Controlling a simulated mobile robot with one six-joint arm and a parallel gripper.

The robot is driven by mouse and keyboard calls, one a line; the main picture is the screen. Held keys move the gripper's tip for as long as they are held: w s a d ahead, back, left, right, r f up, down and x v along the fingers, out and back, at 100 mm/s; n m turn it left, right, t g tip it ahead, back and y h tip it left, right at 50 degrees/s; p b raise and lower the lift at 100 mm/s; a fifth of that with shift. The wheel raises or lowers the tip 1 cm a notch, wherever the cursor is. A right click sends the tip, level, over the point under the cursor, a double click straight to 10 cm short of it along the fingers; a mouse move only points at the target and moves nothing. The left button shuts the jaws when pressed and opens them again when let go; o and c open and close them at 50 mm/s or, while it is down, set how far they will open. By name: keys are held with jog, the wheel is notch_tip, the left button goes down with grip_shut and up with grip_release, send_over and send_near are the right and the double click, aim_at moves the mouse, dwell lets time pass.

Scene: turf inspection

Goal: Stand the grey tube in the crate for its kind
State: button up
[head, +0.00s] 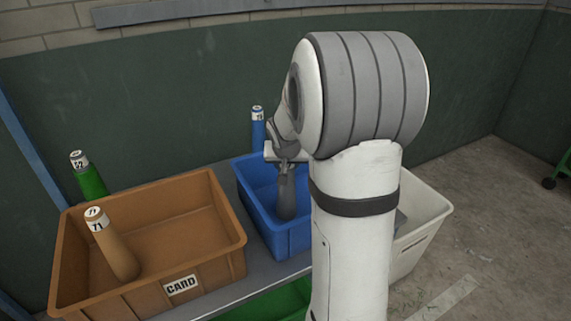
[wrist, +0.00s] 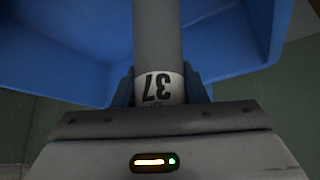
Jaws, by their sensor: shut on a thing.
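The grey tube (head: 287,197) hangs roughly upright, its lower part inside the blue crate (head: 279,243). I cannot tell whether its bottom end touches the crate floor. My gripper (head: 285,158) is shut on the tube's upper end, above the crate. In the wrist view the grey tube (wrist: 158,42) runs away between my fingers (wrist: 160,94), with a white label band reading 37 at the jaws. The blue crate (wrist: 235,45) surrounds it there. A white crate (head: 421,246) stands at the right, partly hidden behind my arm; its marking is not readable.
A brown crate (head: 215,262) marked CARD stands at the left with a brown tube (head: 117,253) leaning in it. A green tube (head: 90,181) and a blue tube (head: 258,129) stand behind the crates. A green crate (head: 275,303) shows below. Open floor lies at the right.

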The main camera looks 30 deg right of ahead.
jog(key=o, duration=1.3)
jog(key=shift+c, duration=0.2)
jog(key=shift+r+p, duration=0.2)
jog(key=shift+p, duration=0.1)
jog(key=v, duration=1.1)
jog(key=s+a+f+n+g+y, duration=0.1)
jog(key=s+a+f+n, duration=0.1)
jog(key=s+a, duration=0.5)
jog(key=s+a+f+n+g+y, duration=0.2)
jog(key=s+a, duration=0.5)
jog(key=s, duration=0.7)
jog(key=shift+f+n+g, duration=0.3)
jog(key=shift+f+n, duration=0.25)
jog(key=shift+n, duration=0.15)
jog(key=shift+p, duration=0.3)
